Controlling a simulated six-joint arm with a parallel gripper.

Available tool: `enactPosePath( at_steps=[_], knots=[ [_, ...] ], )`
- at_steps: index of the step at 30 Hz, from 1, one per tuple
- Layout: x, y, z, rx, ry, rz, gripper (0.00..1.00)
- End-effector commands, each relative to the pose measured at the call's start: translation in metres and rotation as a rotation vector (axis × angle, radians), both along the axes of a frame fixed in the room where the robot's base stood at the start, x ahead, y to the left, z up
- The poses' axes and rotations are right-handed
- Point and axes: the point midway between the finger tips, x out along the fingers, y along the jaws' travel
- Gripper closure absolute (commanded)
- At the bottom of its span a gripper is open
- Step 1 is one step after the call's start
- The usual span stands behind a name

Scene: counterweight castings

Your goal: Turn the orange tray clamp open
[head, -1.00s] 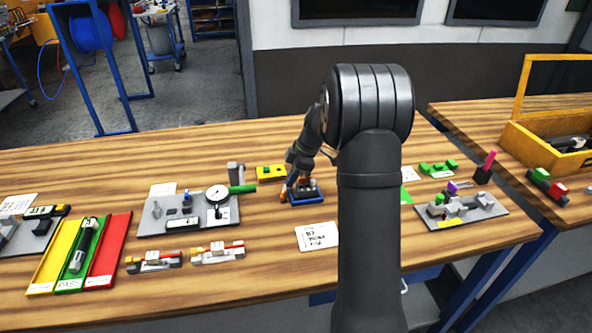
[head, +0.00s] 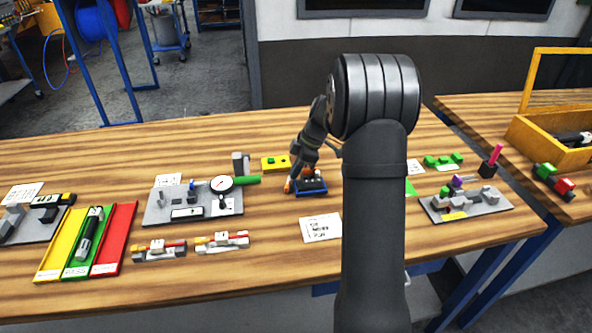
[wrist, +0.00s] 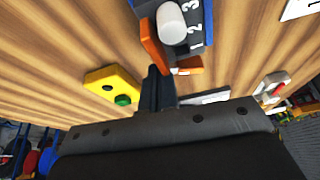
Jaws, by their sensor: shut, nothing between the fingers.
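The small blue tray (head: 318,192) lies on the wooden bench near the middle, with dark and grey parts on it. Its orange clamp (head: 288,186) shows at the tray's left edge. In the wrist view, an orange arm of the clamp (wrist: 152,42) stands beside a white cylinder (wrist: 171,24) on the numbered tray (wrist: 196,36), and a second orange piece lies at the tray's edge. My gripper (wrist: 157,72) is shut and empty, its fingertips close to the orange pieces. I cannot tell whether they touch.
A yellow block with a green button (wrist: 122,100) sits near my gripper. A grey plate with a dial gauge (head: 221,184) lies left of the tray, and a white card (head: 320,228) in front. Another grey fixture plate (head: 470,205) is to the right.

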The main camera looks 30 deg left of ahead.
Motion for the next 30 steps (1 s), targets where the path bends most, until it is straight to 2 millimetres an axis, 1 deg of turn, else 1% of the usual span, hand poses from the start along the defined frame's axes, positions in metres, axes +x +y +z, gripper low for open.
enactPosePath(
  at_steps=[1, 20, 30],
  knots=[
    [-0.002, -0.002, -0.005, -0.008, 0.006, 0.001, 1.0],
    [-0.002, -0.003, -0.006, -0.01, 0.008, 0.002, 1.0],
    [-0.002, -0.018, -0.006, -0.012, 0.01, 0.001, 1.0]
  ],
)
